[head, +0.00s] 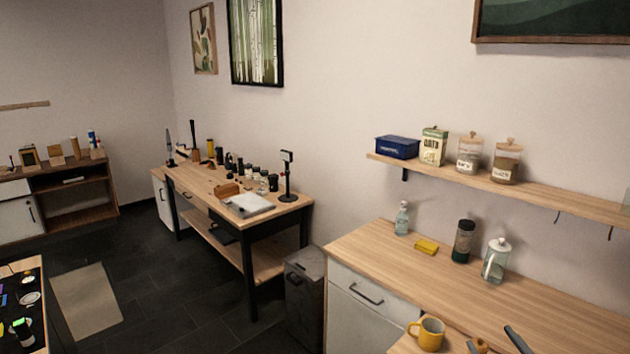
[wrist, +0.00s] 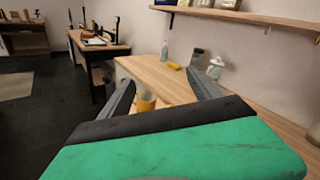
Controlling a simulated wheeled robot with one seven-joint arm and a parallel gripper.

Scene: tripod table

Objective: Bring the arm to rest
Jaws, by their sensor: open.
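My gripper (wrist: 165,95) shows in the wrist view with its two dark fingers spread wide apart. It is open and nothing is held between the fingers. Beyond them, a yellow mug (wrist: 146,101) shows in the gap, on a wooden surface. The head view shows the same mug (head: 428,333) at the bottom edge. My gripper is not clearly seen in the head view.
A wooden counter (head: 560,308) holds a clear bottle (head: 402,219), a yellow sponge (head: 426,247), a dark jar (head: 463,242) and a glass pitcher (head: 496,262). A wall shelf (head: 560,206) hangs above. A cluttered workbench (head: 187,184) stands left; dark floor (head: 150,270) is open.

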